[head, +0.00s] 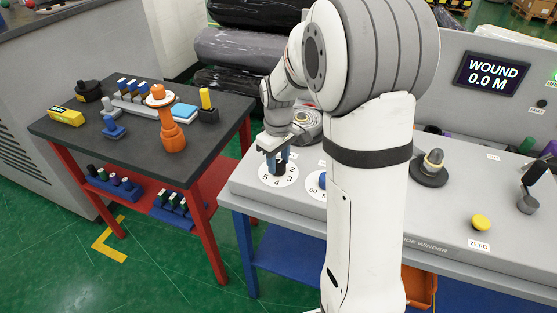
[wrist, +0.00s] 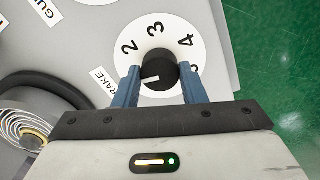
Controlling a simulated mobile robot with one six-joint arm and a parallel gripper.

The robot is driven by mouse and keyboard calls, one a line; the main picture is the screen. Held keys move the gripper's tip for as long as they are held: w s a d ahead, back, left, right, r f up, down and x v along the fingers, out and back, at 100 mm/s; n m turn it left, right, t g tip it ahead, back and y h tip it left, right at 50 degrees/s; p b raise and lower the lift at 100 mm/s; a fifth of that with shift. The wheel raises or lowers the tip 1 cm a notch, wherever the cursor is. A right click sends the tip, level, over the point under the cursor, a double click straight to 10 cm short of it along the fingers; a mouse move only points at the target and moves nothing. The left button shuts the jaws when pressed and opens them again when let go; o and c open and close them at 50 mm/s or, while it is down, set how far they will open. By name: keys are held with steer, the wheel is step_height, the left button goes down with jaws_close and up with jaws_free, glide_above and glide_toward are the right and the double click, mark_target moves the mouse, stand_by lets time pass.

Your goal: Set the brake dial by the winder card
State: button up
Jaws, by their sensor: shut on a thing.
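The brake dial is a black knob on a round white number plate. In the wrist view the knob (wrist: 159,70) shows a white pointer line directed left and slightly down, below the 2. The plate (wrist: 178,28) shows 2, 3 and 4; part of it is hidden by my fingers. My gripper (wrist: 160,75) is shut on the knob, one blue finger on each side. In the head view my gripper (head: 274,160) points down over the plate (head: 265,181), where 2 to 5 show. A "BRAKE" label (wrist: 104,87) lies beside the plate. I cannot make out a winder card.
A second dial with a blue knob (head: 323,180) stands close right, partly behind my arm. The winder bench (head: 440,215) also carries a yellow button (head: 481,222) and a display (head: 491,75) reading "WOUND 0.0 M". A tool table (head: 75,137) stands left, across a green floor gap.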

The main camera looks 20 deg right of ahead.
mark_target(278, 163)
steer(key=shift+w+n, duration=0.1)
steer(key=shift+n, duration=1)
steer(key=o, duration=1)
step_height(278, 163, up, 7)
steer(key=shift+r, duration=0.4)
